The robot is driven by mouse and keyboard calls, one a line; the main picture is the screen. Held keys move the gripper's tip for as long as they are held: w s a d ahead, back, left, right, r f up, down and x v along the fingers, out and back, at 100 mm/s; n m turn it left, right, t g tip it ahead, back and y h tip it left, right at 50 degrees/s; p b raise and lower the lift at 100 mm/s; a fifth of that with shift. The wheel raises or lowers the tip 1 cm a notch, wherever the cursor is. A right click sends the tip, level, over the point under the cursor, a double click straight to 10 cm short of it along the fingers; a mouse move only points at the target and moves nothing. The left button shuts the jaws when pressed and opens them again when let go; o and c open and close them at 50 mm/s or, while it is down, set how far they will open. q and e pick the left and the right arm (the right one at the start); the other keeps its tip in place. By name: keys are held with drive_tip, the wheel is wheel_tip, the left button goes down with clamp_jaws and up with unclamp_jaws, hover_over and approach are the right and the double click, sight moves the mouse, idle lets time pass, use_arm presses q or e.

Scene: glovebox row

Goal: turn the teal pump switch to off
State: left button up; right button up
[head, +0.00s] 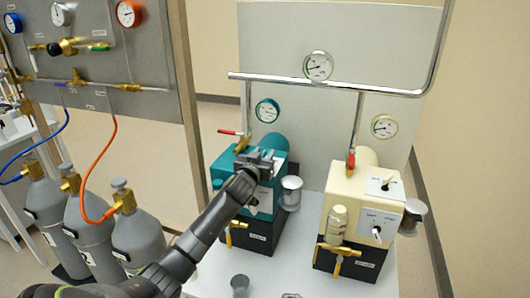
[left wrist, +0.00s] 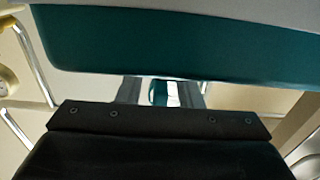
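The teal pump (head: 279,172) stands on a dark base at the left of the white bench in the head view. My left gripper (head: 258,160) is at the upper front of this pump, covering its top panel, so the pump switch there is hidden. In the left wrist view, teal casing (left wrist: 180,45) fills the upper part. The two grey fingers (left wrist: 161,92) show apart, with a small teal and white patch between them. I cannot tell whether they touch the switch. My right gripper is in neither view.
A cream pump (head: 345,190) with a black toggle (head: 387,184) stands to the right. A red-handled valve (head: 232,132) and a gauge (head: 268,110) are behind the teal pump. Grey gas cylinders (head: 138,235) stand left. A small jar (head: 240,284) is at the bench front.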

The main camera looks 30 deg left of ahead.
use_arm(q)
drive_tip(key=shift+x, duration=0.8)
drive_tip(key=shift+c, duration=0.3)
clamp_jaws()
